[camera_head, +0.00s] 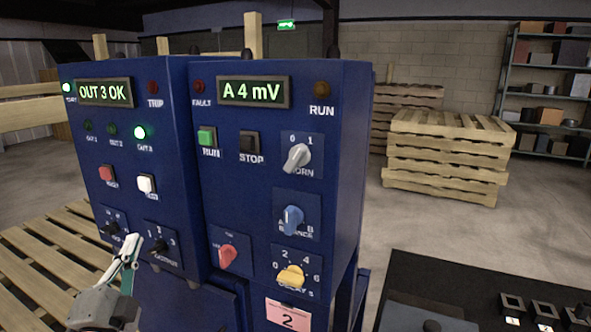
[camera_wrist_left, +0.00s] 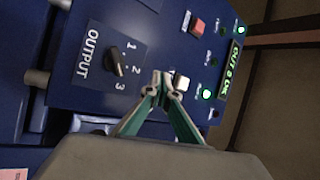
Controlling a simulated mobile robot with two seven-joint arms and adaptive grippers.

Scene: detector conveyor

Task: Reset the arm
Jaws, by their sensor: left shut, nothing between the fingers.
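My left gripper (camera_head: 136,243) is shut and empty in front of the lower part of the left blue cabinet (camera_head: 133,130). In the head view its tips overlap the space beside the OUTPUT knob (camera_head: 159,246). In the left wrist view the closed fingertips (camera_wrist_left: 164,84) show between the black OUTPUT knob (camera_wrist_left: 116,63) and the white button (camera_wrist_left: 181,82); whether they touch the panel I cannot tell. The left display (camera_head: 104,93) reads OUT 3 OK and the OUT 3 lamp (camera_head: 139,132) is lit green. My right gripper is not in view.
The right blue cabinet (camera_head: 344,130) carries a display (camera_head: 254,92) reading A 4 mV, a green RUN button (camera_head: 207,138) and several knobs. Stacked pallets (camera_head: 447,155) and a shelf (camera_head: 546,85) stand behind. A black panel (camera_head: 450,275) lies at lower right. Open floor lies between.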

